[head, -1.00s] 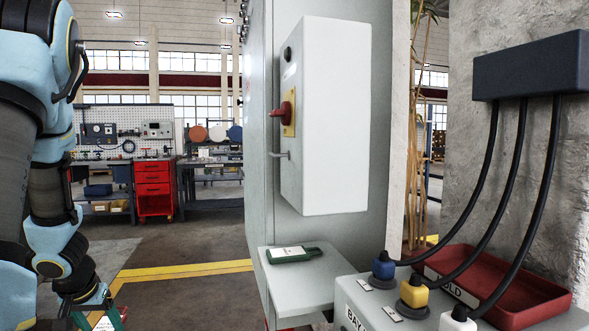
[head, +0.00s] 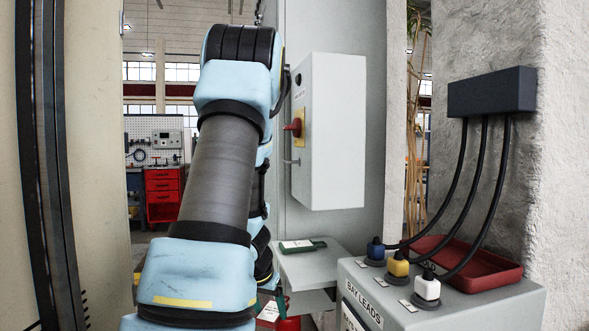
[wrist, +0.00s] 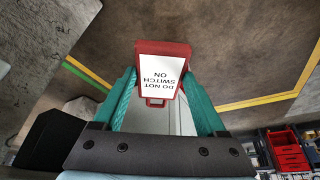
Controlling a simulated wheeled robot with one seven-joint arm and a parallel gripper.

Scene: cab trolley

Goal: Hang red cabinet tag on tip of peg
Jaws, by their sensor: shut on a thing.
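The red cabinet tag (wrist: 165,48), with a white "DO NOT SWITCH ON" label, is between the teal fingers of my gripper (wrist: 160,80) in the wrist view. My gripper is shut on it. In the head view the tag's white face (head: 268,312) shows only partly at the bottom, beside a teal finger, below and left of the shelf. The thin grey peg (head: 291,162) sticks out leftward from the pale box (head: 335,140), under the red switch handle (head: 294,127). The tag is well below the peg and apart from it.
A green tag with a white label (head: 301,245) lies on the small shelf (head: 310,265) below the box. At right are the bay leads console (head: 440,300) with cabled plugs, a red tray (head: 480,262) and a rough wall. A pale panel (head: 95,150) stands close at left.

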